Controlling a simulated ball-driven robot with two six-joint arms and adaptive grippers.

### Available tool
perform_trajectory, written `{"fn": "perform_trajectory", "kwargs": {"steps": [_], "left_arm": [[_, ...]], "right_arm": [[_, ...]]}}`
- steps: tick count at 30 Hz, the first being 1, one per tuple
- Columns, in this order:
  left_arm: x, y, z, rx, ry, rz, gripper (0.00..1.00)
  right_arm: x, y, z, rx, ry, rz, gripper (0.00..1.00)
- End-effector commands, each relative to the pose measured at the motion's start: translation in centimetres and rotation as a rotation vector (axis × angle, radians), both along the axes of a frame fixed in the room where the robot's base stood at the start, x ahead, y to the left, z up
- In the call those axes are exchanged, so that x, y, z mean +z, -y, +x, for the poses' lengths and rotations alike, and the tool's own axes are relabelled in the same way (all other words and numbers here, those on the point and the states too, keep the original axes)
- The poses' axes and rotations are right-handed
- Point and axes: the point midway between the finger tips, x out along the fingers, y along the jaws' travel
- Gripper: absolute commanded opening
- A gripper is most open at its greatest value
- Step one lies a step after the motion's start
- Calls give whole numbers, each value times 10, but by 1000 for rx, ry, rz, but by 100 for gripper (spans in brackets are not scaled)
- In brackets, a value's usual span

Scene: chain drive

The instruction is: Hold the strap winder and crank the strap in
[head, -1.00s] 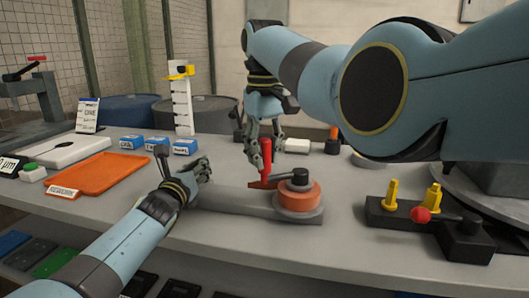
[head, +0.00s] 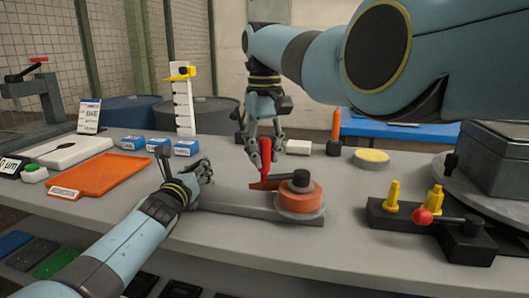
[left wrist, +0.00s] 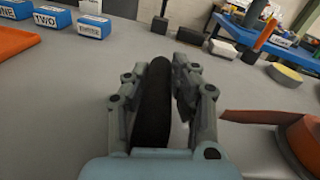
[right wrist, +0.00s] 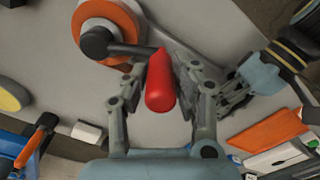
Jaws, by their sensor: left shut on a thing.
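The strap winder has an orange drum (head: 298,200) on a grey body, with a dark hub on top and a brown strap end sticking out to the left. My left gripper (head: 206,172) is shut on the winder's black grip, which shows between its fingers in the left wrist view (left wrist: 153,100). The red crank knob (head: 265,155) stands upright at the end of the crank. My right gripper (head: 261,150) comes from above with its fingers apart on either side of the knob. In the right wrist view the red knob (right wrist: 160,85) is between the fingers, with a gap visible.
An orange tray (head: 100,172) and several blue labelled blocks (head: 187,147) lie to the left. A black fixture with yellow pegs and a red-knobbed lever (head: 422,216) stands at right. A yellow-topped disc (head: 372,156) is behind. The bench front edge runs below the winder.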

Motion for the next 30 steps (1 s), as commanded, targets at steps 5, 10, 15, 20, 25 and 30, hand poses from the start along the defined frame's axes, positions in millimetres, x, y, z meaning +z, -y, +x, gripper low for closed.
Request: {"fn": "perform_trajectory", "kwargs": {"steps": [5,10,15,20,25,30], "left_arm": [[2,1,0,-1,4,-2,0],[2,1,0,-1,4,-2,0],[2,1,0,-1,4,-2,0],[2,0,1,-1,4,-2,0],[2,0,1,-1,4,-1,0],[2,0,1,-1,4,-1,0]], "right_arm": [[1,-1,0,1,2,2,50],[1,-1,0,2,0,2,50],[1,-1,0,1,1,1,50],[16,-1,1,1,3,2,50],[53,-1,2,2,6,2,50],[89,-1,1,2,4,1,50]]}}
